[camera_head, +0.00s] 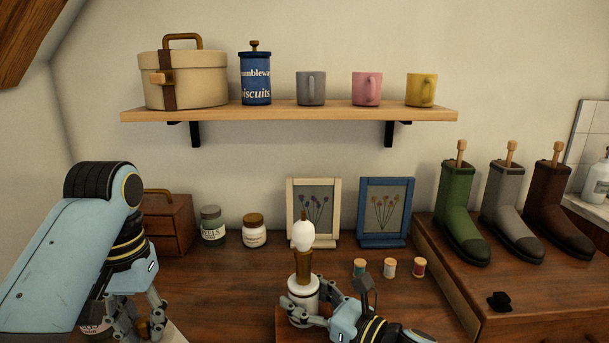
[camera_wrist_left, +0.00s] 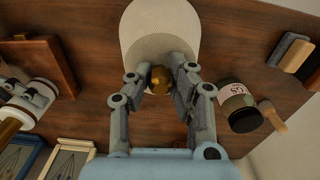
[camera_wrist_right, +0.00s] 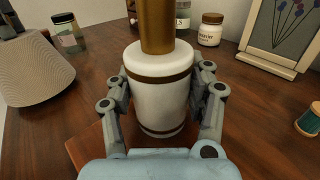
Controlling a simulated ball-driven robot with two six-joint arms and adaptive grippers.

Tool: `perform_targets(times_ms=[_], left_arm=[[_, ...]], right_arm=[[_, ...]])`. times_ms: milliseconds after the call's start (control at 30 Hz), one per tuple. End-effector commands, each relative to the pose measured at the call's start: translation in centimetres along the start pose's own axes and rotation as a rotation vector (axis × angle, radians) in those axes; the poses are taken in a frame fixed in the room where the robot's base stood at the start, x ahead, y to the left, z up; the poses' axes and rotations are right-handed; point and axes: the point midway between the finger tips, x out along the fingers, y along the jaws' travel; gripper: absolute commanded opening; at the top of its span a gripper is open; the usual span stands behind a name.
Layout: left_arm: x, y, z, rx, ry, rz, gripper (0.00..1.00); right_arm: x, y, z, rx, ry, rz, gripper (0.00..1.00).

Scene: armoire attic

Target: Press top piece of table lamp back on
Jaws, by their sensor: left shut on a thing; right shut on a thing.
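The table lamp's base (camera_head: 302,301) is a white cylinder with a brass stem (camera_head: 303,264) and a bare white bulb (camera_head: 303,235) on top. It stands upright. My right gripper (camera_head: 303,310) is shut around the white base, one finger on each side; the right wrist view shows the base (camera_wrist_right: 160,95) between the fingers. The lamp's top piece, a pale cone-shaped shade (camera_wrist_left: 160,30) with a brass knob (camera_wrist_left: 160,80), is to the left, apart from the base. It also shows in the right wrist view (camera_wrist_right: 38,72). My left gripper (camera_wrist_left: 160,88) is shut on the knob. In the head view the shade is mostly hidden.
Two jars (camera_head: 212,226) (camera_head: 254,231), a cream picture frame (camera_head: 291,213) and a blue one (camera_head: 386,240) stand behind. Thread spools (camera_head: 390,268) stand right of the lamp. A dark jar (camera_wrist_left: 240,108) is close to my left gripper. Boots (camera_head: 460,215) stand on a chest at right.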

Motion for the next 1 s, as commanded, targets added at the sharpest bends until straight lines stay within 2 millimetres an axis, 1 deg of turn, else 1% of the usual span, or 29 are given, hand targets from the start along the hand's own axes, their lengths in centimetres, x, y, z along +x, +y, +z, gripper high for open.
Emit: perform_targets(times_ms=[33, 200, 233, 467, 567, 667, 767, 900, 1000], left_arm=[[0.0, 0.0, 0.0, 0.0, 0.0, 0.0, 0.0], [0.0, 0.0, 0.0, 0.0, 0.0, 0.0, 0.0], [0.0, 0.0, 0.0, 0.0, 0.0, 0.0, 0.0], [0.0, 0.0, 0.0, 0.0, 0.0, 0.0, 0.0], [0.0, 0.0, 0.0, 0.0, 0.0, 0.0, 0.0], [0.0, 0.0, 0.0, 0.0, 0.0, 0.0, 0.0], [0.0, 0.0, 0.0, 0.0, 0.0, 0.0, 0.0], [0.0, 0.0, 0.0, 0.0, 0.0, 0.0, 0.0], [0.0, 0.0, 0.0, 0.0, 0.0, 0.0, 0.0]], right_arm=[[0.0, 0.0, 0.0, 0.0, 0.001, 0.0, 0.56], [0.0, 0.0, 0.0, 0.0, 0.001, 0.0, 0.78], [0.0, 0.0, 0.0, 0.0, 0.001, 0.0, 0.8], [0.0, 0.0, 0.0, 0.0, 0.001, 0.0, 0.8], [-0.4, 0.0, -0.1, 0.0, 0.001, -0.001, 0.8], [-1.4, 0.0, -0.2, 0.0, 0.001, -0.002, 0.8], [-3.1, 0.0, -0.2, -0.002, 0.003, -0.002, 0.8], [-6.5, 0.0, -0.2, -0.002, 0.004, -0.001, 0.8], [-8.6, 0.0, -0.2, -0.002, 0.004, -0.001, 0.8]])
